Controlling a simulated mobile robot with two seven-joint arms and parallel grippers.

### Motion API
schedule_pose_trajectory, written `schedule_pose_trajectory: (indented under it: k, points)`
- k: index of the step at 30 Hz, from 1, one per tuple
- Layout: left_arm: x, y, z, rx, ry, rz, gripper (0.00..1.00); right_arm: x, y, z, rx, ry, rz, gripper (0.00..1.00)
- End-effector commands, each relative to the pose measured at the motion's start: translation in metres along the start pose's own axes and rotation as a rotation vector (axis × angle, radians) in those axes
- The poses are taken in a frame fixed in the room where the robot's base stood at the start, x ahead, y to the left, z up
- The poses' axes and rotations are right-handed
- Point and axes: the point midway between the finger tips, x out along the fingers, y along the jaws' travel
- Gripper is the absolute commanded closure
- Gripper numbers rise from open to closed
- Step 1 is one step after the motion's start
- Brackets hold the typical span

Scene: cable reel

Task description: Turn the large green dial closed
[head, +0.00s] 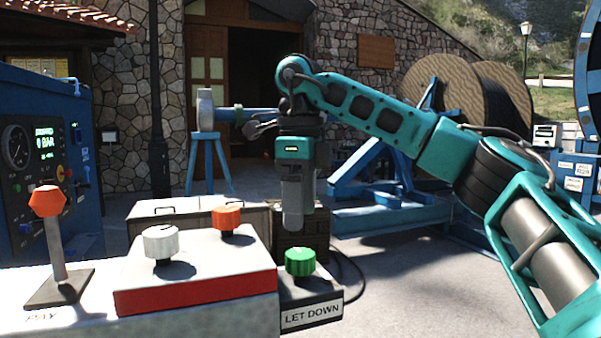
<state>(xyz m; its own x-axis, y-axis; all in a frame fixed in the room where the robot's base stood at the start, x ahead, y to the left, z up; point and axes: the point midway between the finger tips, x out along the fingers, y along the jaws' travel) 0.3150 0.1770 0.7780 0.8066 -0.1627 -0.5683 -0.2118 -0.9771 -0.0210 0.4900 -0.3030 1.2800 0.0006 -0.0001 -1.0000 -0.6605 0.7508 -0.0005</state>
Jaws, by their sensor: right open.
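The green dial (300,262) is a ribbed knob on a low grey box labelled "LET DOWN", right of the red and white console. My right gripper (293,218) points straight down, just above and slightly left of the dial in the picture. A gap shows between its fingertips and the dial's top, so it is not touching. Its fingers are seen nearly edge-on, and the space between them is hidden. It holds nothing that I can see. My left gripper is out of view.
A white knob (161,242) and an orange knob (227,219) stand on the console left of the dial. An orange-topped lever (47,201) and a blue gauge panel (30,150) are farther left. A cable reel (455,85) stands behind my right arm.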

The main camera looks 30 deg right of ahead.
Motion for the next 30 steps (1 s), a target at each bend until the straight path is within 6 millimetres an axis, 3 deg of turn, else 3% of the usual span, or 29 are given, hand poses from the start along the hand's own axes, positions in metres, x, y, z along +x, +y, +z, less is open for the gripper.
schedule_pose_trajectory:
  k: [6, 12, 30]
  points:
    - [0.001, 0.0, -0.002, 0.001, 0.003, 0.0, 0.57, -0.033, 0.0, 0.0, 0.001, -0.001, -0.003, 0.24]
    - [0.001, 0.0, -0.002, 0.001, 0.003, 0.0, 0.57, -0.049, 0.0, 0.0, 0.0, 0.0, -0.001, 0.24]
    - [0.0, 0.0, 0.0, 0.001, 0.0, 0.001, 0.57, -0.052, 0.0, 0.0, -0.001, 0.0, 0.0, 0.24]
